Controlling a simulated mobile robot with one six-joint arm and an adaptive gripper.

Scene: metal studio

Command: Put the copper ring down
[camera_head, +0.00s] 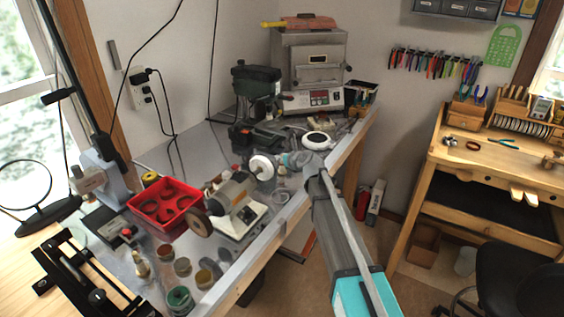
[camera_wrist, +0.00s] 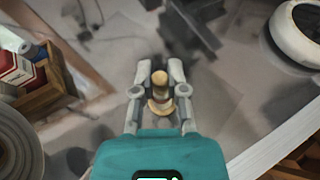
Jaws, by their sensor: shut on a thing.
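My gripper (camera_wrist: 160,72) shows in the wrist view, its two grey fingers shut on a small tan-gold thing, which I take to be the copper ring (camera_wrist: 160,88). Its ring shape is not clear from this angle. In the head view my gripper (camera_head: 288,159) is over the grey metal bench (camera_head: 225,262), to the right of the polishing motor. The held thing cannot be made out there. I cannot tell how high it is above the bench top.
The polishing motor (camera_head: 237,200) with its white wheel (camera_head: 263,167) is close left of my gripper. A white round device (camera_head: 317,141) is behind it, near a small kiln (camera_head: 311,66). A red tray (camera_head: 165,222) is further left. A wooden workbench (camera_head: 490,165) stands apart at right.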

